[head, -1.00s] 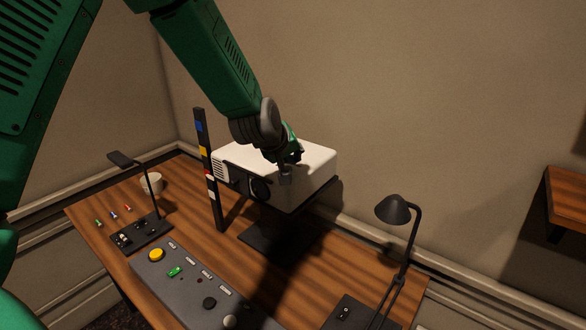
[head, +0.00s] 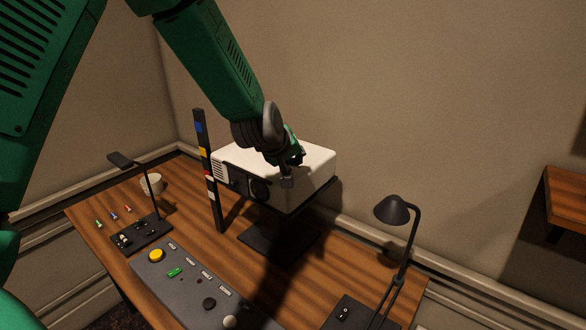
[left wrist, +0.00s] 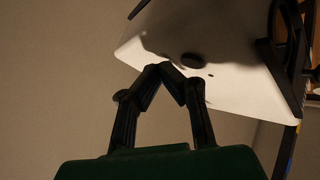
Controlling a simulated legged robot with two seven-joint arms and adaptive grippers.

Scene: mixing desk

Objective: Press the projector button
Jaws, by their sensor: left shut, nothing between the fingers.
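The white projector (head: 312,165) stands on a black stand above the wooden desk, its dark lens facing the front. In the left wrist view the projector's white top (left wrist: 235,75) carries a round dark button (left wrist: 193,61). My left gripper (head: 287,182) is shut and empty, over the projector's top near its front edge. In the left wrist view its fingertips (left wrist: 168,66) meet just beside the button; whether they touch the surface I cannot tell. The button is hidden behind the gripper in the head view. My right gripper is not in view.
A grey control panel (head: 190,285) with a yellow button lies at the desk's front. A striped post (head: 204,150) stands left of the projector.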

